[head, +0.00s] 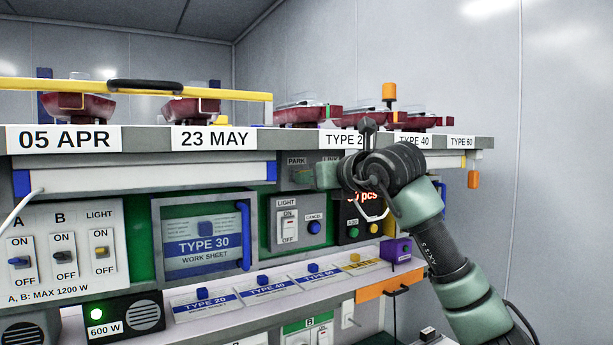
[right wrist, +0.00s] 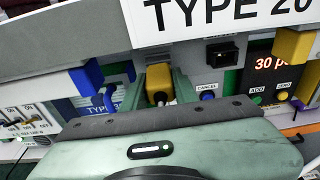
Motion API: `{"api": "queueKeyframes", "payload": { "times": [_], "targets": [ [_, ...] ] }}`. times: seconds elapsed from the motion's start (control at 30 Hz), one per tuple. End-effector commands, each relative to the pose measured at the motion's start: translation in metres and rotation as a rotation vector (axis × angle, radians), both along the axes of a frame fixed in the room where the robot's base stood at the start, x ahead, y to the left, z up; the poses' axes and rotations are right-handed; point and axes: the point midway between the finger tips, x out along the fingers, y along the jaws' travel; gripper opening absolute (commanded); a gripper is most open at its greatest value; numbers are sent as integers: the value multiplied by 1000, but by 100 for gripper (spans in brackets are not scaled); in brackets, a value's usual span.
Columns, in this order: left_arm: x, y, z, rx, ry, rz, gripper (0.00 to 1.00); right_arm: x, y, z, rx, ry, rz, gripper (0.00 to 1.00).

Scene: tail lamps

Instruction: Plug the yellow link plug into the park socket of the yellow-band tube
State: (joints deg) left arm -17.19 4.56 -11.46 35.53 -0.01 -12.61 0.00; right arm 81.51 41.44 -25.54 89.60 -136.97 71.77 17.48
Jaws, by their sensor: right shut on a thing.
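My right gripper (head: 322,176) reaches in from the right to the panel under the shelf. It is shut on the yellow link plug (right wrist: 159,82), which shows between the fingers in the right wrist view. The plug is hidden by my gripper in the head view. The plug is at the panel by the PARK label (head: 297,161); I cannot tell whether it is seated in a socket. A black socket (right wrist: 222,53) is visible to the right of the plug. A yellow block (right wrist: 296,46) under the shelf seems to be the yellow-band tube's end; the rest is hidden. My left gripper is out of view.
A blue-ended tube (head: 150,177) hangs under the shelf at left. Below the sockets are a LIGHT switch (head: 289,226) and a blue CANCEL button (head: 314,227). A counter display (right wrist: 270,64) is at right. Red lamps (head: 78,106) stand on the shelf above.

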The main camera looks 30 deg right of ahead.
Motion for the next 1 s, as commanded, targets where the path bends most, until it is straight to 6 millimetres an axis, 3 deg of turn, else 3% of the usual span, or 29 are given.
{"api": "queueKeyframes", "payload": {
  "times": [0.43, 0.47, 0.53, 0.87, 1.0],
  "targets": [
    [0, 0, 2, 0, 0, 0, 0, 5, 1, -1, 0, 1, 0, 0],
    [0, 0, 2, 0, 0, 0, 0, 5, 1, -1, 0, 1, 0, 34],
    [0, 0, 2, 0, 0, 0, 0, 5, 1, -1, 0, 1, 0, 54],
    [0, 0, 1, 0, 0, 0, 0, 4, 0, -1, 0, 1, 0, 54],
    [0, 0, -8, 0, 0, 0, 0, -9, -1, -1, -1, -1, -1, 54]
  ]
}}
